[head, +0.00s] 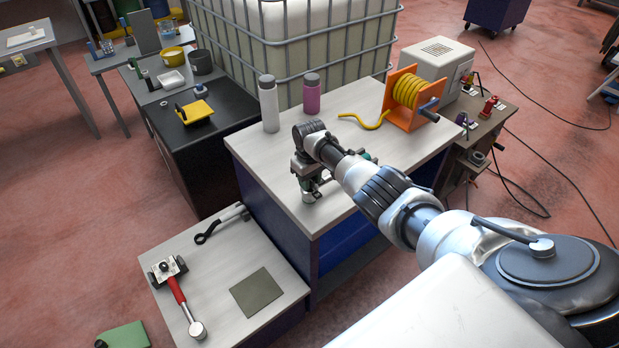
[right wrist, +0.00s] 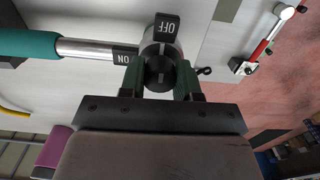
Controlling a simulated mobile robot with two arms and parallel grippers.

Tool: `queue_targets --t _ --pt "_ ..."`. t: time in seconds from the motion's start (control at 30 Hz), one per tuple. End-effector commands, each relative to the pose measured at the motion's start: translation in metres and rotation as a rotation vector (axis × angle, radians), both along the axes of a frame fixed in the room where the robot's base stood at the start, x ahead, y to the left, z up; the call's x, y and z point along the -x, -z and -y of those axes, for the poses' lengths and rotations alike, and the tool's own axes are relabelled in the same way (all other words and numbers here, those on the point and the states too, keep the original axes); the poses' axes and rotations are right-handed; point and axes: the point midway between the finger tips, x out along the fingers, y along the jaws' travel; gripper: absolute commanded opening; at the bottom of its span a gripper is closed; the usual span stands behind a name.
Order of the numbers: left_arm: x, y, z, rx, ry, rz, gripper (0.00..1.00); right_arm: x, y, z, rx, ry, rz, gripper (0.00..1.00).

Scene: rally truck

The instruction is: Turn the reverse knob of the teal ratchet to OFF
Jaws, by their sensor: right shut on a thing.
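The teal ratchet lies on the pale bench; its teal handle (right wrist: 28,44) is at the left in the right wrist view, with a chrome shaft leading to the round head (right wrist: 148,45). A black OFF plate (right wrist: 167,27) is at the top of the head and an ON plate (right wrist: 124,58) at its left. The dark reverse knob (right wrist: 160,72) sits between the green fingers of my right gripper (right wrist: 161,80), shut on it. Which plate the knob points to is unclear. In the head view my right gripper (head: 308,178) is above the bench corner, partly hiding the ratchet.
A white bottle (head: 269,103), a purple bottle (head: 312,94) and an orange reel (head: 410,97) with yellow hose stand farther back on the bench. A lower table (head: 223,292) at front left holds a red-handled tool (head: 180,300) and a black-handled one (head: 220,224).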

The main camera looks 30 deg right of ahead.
Motion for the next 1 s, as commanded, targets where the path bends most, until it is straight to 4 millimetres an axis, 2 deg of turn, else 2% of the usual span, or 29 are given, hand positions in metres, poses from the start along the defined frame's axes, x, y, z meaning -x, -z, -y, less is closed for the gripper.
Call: queue_targets --t 0.57,0.6,0.73,1.0 --pt "-0.0001 -0.0013 -0.0002 0.000 -0.001 0.000 0.43 -0.0006 -0.0008 0.0002 0.001 0.027 0.002 0.09" --pt "-0.0001 -0.0013 -0.0002 0.000 -0.001 0.000 0.43 -0.0006 -0.0009 0.0002 0.001 0.027 0.002 0.38" --pt "-0.0001 -0.0012 -0.0003 0.000 -0.001 0.000 0.43 -0.0005 -0.0008 0.0003 0.001 0.027 0.001 0.58" --pt "-0.0001 -0.0013 -0.0003 0.000 -0.001 0.000 0.43 -0.0003 -0.0009 0.0002 0.000 0.026 0.001 0.58"
